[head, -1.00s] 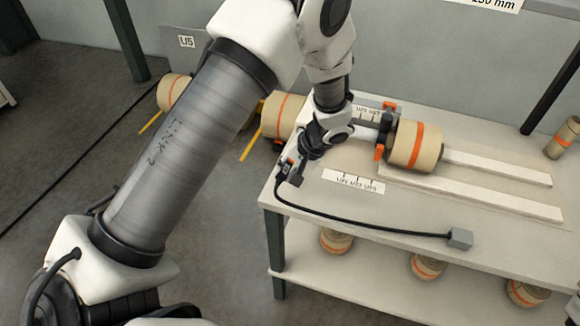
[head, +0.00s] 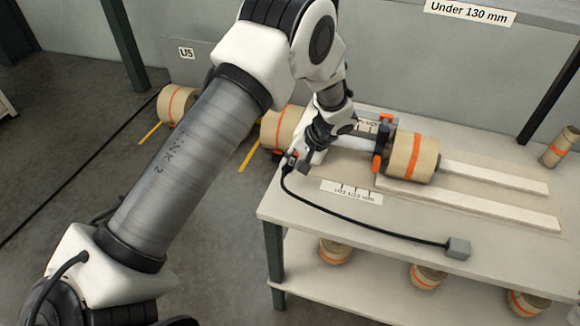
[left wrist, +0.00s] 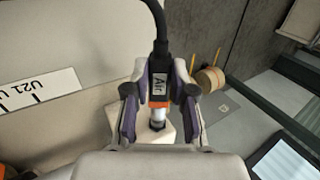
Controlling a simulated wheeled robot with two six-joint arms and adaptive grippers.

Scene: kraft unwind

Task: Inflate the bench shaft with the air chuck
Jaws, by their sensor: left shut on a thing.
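My left gripper (head: 298,160) is at the left end of the bench, shut on the air chuck (head: 290,156). In the left wrist view, the chuck (left wrist: 160,84) is labelled "Air", with an orange collar and silver nozzle between my fingers (left wrist: 160,100). Its nozzle points at a pale block; I cannot tell whether they touch. The bench shaft (head: 372,135) carries a kraft roll (head: 425,158) with an orange band and has orange-and-black fittings on the roll's left. My wrist hides much of the shaft's left end. My right gripper is not in view.
A black hose (head: 350,225) runs from the chuck to a grey box (head: 458,248) on the bench (head: 320,215). A printed label strip (head: 350,192) lies in front of the shaft. Two white rails (head: 500,212) lie at right. More rolls (head: 427,270) sit on the lower shelf.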

